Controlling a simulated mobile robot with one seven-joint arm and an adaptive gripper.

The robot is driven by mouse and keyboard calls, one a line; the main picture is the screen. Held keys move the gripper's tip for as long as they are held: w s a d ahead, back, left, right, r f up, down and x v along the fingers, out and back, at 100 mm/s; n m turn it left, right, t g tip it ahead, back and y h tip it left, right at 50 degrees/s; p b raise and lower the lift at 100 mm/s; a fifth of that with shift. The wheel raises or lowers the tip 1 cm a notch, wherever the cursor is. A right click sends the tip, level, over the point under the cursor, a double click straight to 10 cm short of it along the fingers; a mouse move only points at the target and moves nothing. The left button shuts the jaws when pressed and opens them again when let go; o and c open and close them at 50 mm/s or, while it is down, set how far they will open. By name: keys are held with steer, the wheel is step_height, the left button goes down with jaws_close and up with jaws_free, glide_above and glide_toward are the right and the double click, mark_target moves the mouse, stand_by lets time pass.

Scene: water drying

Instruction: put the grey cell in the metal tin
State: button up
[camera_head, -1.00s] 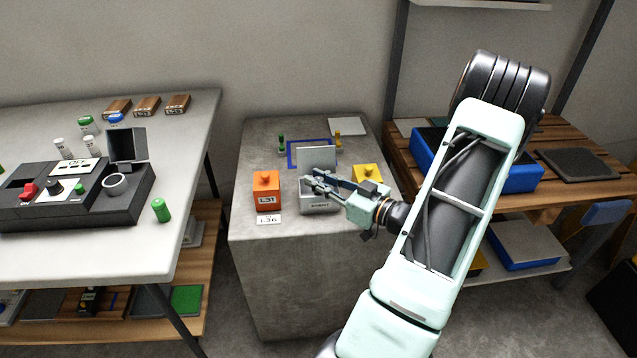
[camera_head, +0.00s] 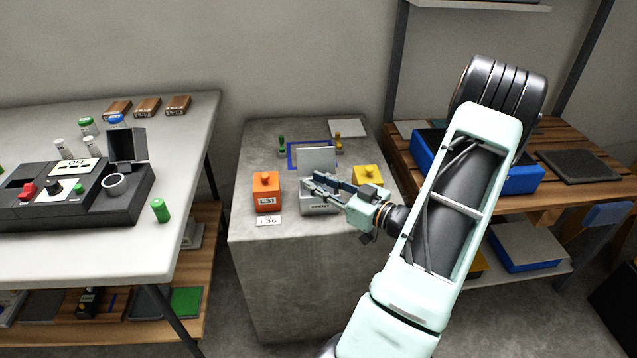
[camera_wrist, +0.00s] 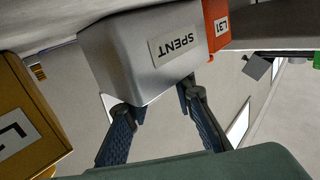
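The metal tin (camera_head: 318,210) stands on the concrete block with its grey lid raised behind it. It carries a SPENT label and also fills the upper middle of the wrist view (camera_wrist: 130,60). My gripper (camera_head: 315,183) is at the tin's top opening. In the wrist view my two fingers (camera_wrist: 157,107) are spread apart at the tin's rim, with nothing visible between them. I cannot make out the grey cell in either view; the tin's inside is hidden.
An orange box (camera_head: 266,190) stands left of the tin, and a yellow box (camera_head: 368,176) behind right. A green cell (camera_head: 160,210) stands on the left table near a black device (camera_head: 70,205).

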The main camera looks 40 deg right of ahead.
steer(key=shift+f, duration=0.25)
steer(key=shift+r, duration=0.2)
steer(key=shift+r+p, duration=0.5)
steer(key=shift+p, duration=0.1)
steer(key=p+v, duration=0.2)
steer(key=v, duration=1)
steer(key=shift+a, duration=0.1)
